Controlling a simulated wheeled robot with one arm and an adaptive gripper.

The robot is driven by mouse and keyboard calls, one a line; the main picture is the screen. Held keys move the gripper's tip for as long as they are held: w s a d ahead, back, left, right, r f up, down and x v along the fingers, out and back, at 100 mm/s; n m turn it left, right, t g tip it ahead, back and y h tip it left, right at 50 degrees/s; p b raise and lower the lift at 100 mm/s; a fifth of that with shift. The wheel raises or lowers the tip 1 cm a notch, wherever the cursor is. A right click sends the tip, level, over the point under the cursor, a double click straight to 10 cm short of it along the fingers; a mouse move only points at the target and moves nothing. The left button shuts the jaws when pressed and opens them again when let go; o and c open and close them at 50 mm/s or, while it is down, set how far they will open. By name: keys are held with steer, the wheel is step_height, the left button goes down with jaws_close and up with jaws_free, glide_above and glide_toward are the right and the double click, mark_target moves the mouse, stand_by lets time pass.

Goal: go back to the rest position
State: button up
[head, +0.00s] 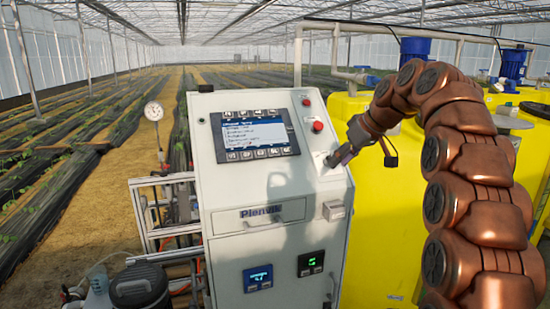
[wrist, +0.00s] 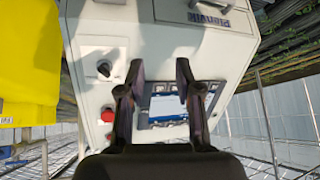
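My gripper (head: 333,161) is at the right side of the control cabinet's sloped panel (head: 258,177) in the head view, at the end of my copper-coloured arm. In the wrist view my gripper (wrist: 160,72) has its two dark fingers apart, with only the panel and part of the screen (wrist: 166,106) showing between them. A black knob (wrist: 103,69) sits on the panel left of the fingers, clear of them. I cannot tell the exact gap between fingertips and panel.
The cabinet carries a lit screen (head: 254,134), red buttons (head: 317,126) and a drawer handle (head: 262,221). Yellow tanks (head: 385,220) with blue motors (head: 415,48) stand at the right, behind my arm. A gauge (head: 154,111) and pipe frame stand left. Crop rows lie beyond.

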steer(key=s+f+m+g+h, duration=0.1)
steer(key=s+f, duration=0.7)
steer(key=s, duration=0.8)
steer(key=s+f+m+g+h, duration=0.2)
steer(key=s+f, duration=0.7)
steer(key=s, duration=0.8)
steer(key=s+d+f+m+g+h, duration=0.1)
steer(key=s+f+m+g, duration=0.3)
steer(key=s, duration=1.2)
step_height(320, 180, down, 4)
steer(key=shift+s+f+h, duration=0.15)
steer(key=shift+s+h, duration=0.2)
steer(key=shift+h, duration=0.05)
